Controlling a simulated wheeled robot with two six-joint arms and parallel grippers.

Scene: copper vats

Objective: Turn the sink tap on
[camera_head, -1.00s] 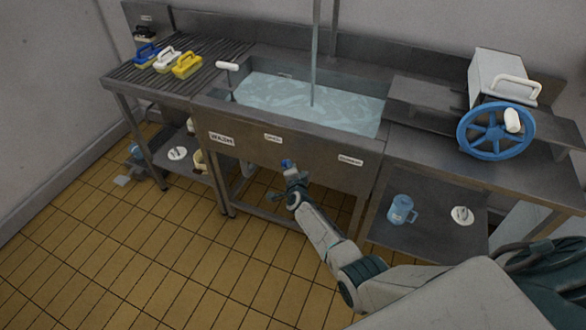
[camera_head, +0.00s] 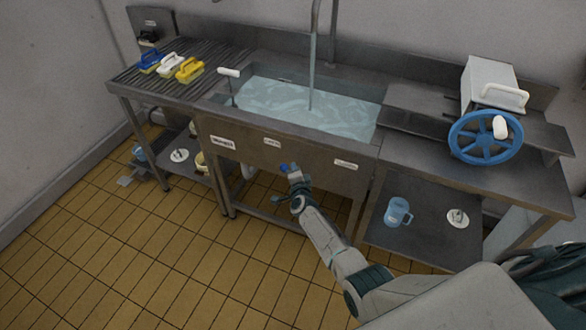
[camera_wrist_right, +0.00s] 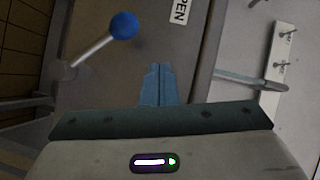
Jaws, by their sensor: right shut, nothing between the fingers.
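The metal sink (camera_head: 262,152) holds rippled pale water (camera_head: 290,102). A grey spout (camera_head: 316,15) hangs over it from the top edge, and a pale, water-like stream (camera_head: 310,85) runs from it into the basin. A lever with a blue ball knob (camera_wrist_right: 124,26) shows in the right wrist view, near a label reading "PEN", cut at its edge. The knob is small at the sink's front in the head view (camera_head: 284,167). My right gripper (camera_wrist_right: 158,68) is shut and empty, its blue fingertips beside the lever and apart from it. My left gripper is out of view.
Brushes (camera_head: 172,62) stand on the ribbed drainboard at the left. A blue handwheel (camera_head: 486,137) and a metal box (camera_head: 488,82) are on the right counter. A blue jug (camera_head: 397,212) stands on the shelf below. The tiled floor (camera_head: 180,260) at front left is clear.

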